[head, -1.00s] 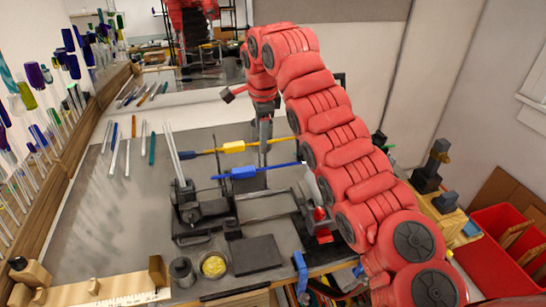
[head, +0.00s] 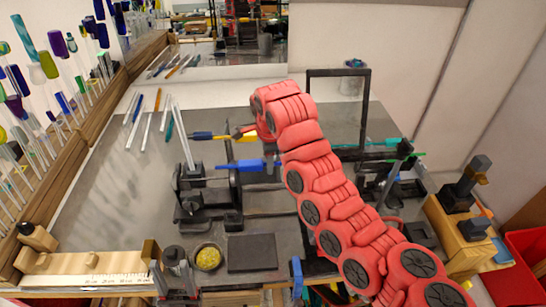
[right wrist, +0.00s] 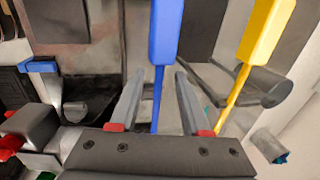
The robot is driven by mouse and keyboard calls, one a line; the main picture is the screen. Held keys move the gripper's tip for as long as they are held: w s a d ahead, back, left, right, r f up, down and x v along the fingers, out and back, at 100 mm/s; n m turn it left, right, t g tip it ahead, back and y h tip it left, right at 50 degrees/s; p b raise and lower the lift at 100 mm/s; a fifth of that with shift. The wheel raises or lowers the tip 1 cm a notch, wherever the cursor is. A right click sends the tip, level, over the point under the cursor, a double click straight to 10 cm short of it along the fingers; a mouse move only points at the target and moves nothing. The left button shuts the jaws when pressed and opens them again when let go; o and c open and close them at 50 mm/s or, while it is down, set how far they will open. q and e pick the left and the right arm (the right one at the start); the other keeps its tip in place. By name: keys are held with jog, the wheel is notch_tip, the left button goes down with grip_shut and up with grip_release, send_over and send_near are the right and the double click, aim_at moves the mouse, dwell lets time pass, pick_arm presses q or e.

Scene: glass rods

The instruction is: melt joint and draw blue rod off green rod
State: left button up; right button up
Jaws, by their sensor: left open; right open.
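The blue rod with its thick blue sleeve (head: 240,165) lies level across the dark stand on the bench. My right gripper (head: 271,165) is over its right part, with the wrist hiding much of it. In the right wrist view the open fingers (right wrist: 158,112) stand on either side of the thin blue rod (right wrist: 157,95), with a gap visible at each side. The blue sleeve (right wrist: 166,32) is beyond the fingertips. Green ends (head: 419,155) show right of my arm; the joint is hidden.
A dark stand (head: 205,205), a yellow-filled dish (head: 208,257) and a dark pad (head: 252,252) are in front. Loose rods lie at the back left.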

grip_shut()
dwell(0.9)
